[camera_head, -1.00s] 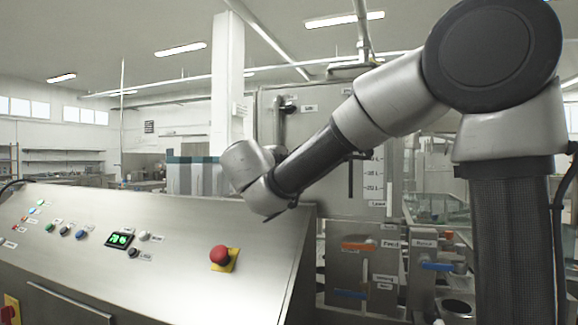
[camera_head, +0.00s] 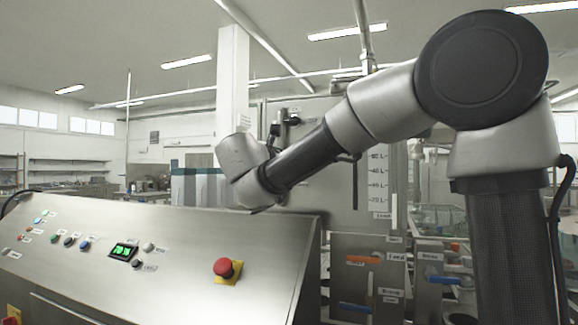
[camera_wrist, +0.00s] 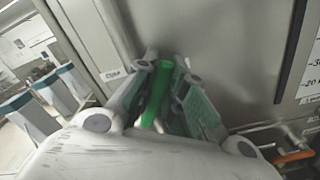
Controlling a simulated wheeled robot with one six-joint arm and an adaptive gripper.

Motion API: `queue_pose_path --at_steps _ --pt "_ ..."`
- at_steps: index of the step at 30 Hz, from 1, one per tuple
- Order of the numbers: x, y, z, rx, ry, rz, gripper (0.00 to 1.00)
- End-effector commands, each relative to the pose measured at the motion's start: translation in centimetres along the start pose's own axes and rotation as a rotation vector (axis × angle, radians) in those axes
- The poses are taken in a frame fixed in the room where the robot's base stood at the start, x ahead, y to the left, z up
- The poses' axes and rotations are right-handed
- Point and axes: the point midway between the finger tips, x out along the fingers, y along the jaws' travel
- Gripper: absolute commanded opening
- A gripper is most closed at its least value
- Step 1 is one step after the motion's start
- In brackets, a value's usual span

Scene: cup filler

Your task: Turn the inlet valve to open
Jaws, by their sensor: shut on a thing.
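A green handle (camera_wrist: 157,95), which looks like the inlet valve's lever, stands in the wrist view in front of the grey metal tank. My gripper (camera_wrist: 166,62) is shut on it, with one finger on each side. The handle is slightly tilted in the wrist picture. Its pivot and the valve body are hidden by the fingers. In the head view my arm's wrist hides the gripper and the green handle.
The control panel (camera_head: 150,255) with a red emergency button (camera_head: 223,267) stands at the front left. An orange lever (camera_head: 361,260) and a blue lever (camera_head: 444,280) sit low on the right. A white pillar (camera_head: 231,80) rises behind.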

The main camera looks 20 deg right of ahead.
Motion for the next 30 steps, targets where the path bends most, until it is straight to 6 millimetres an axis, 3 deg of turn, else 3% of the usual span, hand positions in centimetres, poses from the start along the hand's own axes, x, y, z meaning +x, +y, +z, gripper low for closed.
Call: queue_pose_path --at_steps 15,30 --pt "0.0 2.2 -0.6 -0.436 0.002 0.000 0.00" --pt "0.0 2.9 -1.1 -0.606 0.001 0.000 0.00"
